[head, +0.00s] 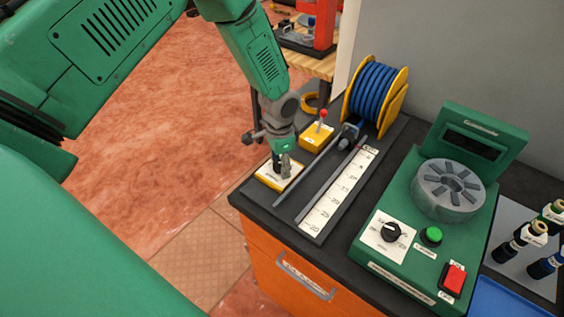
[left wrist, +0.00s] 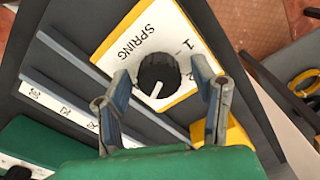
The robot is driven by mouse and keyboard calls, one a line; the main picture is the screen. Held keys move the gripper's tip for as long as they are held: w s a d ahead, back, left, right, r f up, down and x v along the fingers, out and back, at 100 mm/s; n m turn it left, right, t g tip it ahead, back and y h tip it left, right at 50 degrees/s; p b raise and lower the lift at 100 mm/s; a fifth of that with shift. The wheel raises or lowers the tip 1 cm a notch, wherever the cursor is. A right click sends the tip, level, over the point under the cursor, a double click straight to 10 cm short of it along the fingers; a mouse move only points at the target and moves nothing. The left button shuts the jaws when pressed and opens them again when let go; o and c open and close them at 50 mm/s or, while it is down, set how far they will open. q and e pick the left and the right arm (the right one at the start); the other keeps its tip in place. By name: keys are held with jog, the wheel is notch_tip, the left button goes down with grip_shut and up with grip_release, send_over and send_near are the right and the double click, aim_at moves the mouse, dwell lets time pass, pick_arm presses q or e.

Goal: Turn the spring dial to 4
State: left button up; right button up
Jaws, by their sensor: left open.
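The spring dial is a black round knob (left wrist: 158,72) with a white pointer line, on a white plate (left wrist: 138,42) with a yellow edge, lettered SPRING. The numbers 1 and 2 show; other marks are hidden. In the left wrist view the pointer faces the gripper side, away from the SPRING lettering. My left gripper (head: 281,166) points down over the dial's plate (head: 265,178) near the counter's front left corner. Its fingers (left wrist: 166,102) are open, one on each side of the knob in the picture; I cannot tell if they touch it. My right gripper is out of view.
A ruled strip (head: 338,192) and dark rails lie right of the dial. A yellow box with a red-topped lever (head: 317,134) and a blue wire spool (head: 374,92) stand behind. A green machine (head: 405,255) with another knob (head: 390,232) stands to the right.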

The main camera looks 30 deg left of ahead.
pick_arm(q)
jog(key=shift+a+f, duration=0.2)
jog(key=shift+a, duration=0.25)
jog(key=shift+d, duration=0.1)
jog(key=c, duration=0.6)
jog(key=shift+d+r, duration=0.15)
jog(key=shift+d, duration=0.1)
jog(key=c, duration=0.5)
jog(key=shift+w+d+r, duration=0.1)
jog(key=shift+w+d, duration=0.05)
jog(key=shift+d, duration=0.15)
jog(key=shift+a, duration=0.15)
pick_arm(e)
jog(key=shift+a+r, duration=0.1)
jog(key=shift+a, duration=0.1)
pick_arm(q)
jog(key=shift+a, duration=0.15)
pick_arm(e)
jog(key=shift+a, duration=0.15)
